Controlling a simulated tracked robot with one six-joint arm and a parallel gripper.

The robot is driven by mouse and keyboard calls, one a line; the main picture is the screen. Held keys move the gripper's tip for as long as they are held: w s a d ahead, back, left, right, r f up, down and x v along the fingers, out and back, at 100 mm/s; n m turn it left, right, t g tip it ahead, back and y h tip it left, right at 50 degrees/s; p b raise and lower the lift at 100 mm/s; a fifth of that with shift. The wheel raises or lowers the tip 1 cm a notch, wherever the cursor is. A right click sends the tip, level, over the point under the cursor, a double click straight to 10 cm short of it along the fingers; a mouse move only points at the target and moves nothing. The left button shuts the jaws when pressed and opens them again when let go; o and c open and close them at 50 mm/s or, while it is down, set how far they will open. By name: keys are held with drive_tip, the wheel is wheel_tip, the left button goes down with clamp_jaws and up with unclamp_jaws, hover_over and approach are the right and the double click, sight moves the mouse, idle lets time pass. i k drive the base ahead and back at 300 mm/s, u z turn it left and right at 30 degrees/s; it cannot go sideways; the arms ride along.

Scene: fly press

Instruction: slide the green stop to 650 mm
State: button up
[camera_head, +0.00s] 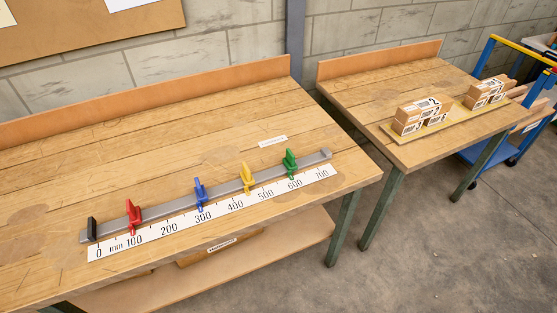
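The green stop (290,163) sits upright on a grey metal rail (220,190) near the rail's right end. It stands close to the 600 mark of the white scale strip (215,212) that runs along the rail's front. The strip reads from 0 at the left to 700 at the right, in mm. Its exact reading is too small to tell. My gripper is not in view.
On the same rail stand a yellow stop (247,178) left of the green one, a blue stop (200,194) and a red stop (133,215). A dark end block (92,229) closes the left end, a grey one (326,154) the right. A second bench (365,90) holds boxes.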

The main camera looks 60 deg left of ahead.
sight(289, 161)
drive_tip(key=u, duration=2.2)
